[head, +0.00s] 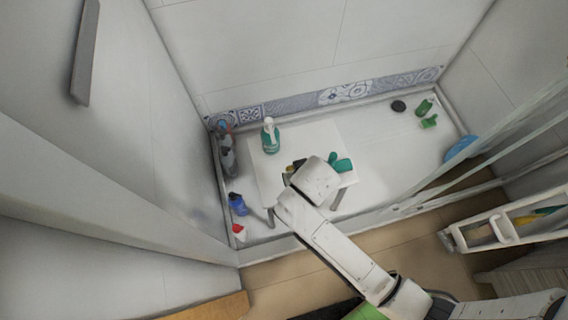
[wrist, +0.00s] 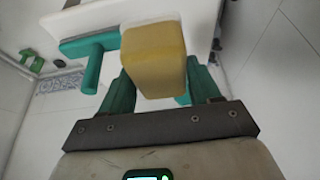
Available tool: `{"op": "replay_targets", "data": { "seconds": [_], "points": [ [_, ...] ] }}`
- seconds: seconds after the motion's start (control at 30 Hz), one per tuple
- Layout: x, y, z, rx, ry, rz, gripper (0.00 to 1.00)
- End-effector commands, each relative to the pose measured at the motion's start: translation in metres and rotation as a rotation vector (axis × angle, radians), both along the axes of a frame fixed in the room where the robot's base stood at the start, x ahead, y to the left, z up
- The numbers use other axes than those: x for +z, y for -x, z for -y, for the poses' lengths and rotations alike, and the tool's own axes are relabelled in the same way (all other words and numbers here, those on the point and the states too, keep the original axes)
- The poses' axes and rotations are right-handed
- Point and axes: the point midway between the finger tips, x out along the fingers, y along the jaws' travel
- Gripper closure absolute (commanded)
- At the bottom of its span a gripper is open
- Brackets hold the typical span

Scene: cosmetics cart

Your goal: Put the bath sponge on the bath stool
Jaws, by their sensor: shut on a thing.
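The bath sponge (wrist: 155,55) is a yellow block between the green fingers of my gripper (wrist: 160,90) in the wrist view. My gripper is shut on it. The bath stool (head: 262,180) is the white, low, table-like stool in the shower area in the head view. My gripper (head: 296,165) is over the stool's right part, where my arm hides much of it. A white surface, seemingly the stool (wrist: 195,18), shows behind the sponge in the wrist view. Whether the sponge touches it I cannot tell.
A green pump bottle (head: 270,138) stands on the stool's back left. A green item (head: 341,164) shows at its right. Several bottles, one blue (head: 238,204), stand on the floor at left.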

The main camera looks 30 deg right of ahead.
Motion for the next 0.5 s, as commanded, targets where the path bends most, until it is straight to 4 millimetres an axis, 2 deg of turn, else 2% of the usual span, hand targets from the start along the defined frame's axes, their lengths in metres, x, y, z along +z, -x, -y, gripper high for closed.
{"op": "replay_targets", "data": {
  "seconds": [0.03,0.2,0.3,0.5],
  "points": [
    [-0.006,-0.014,-0.001,0.001,0.001,0.002,0.62],
    [-0.023,-0.052,-0.004,0.002,-0.001,0.002,0.62],
    [-0.044,-0.065,-0.005,0.001,0.000,-0.002,0.62],
    [-0.069,-0.087,-0.006,0.000,-0.001,0.000,0.62]
  ]
}}
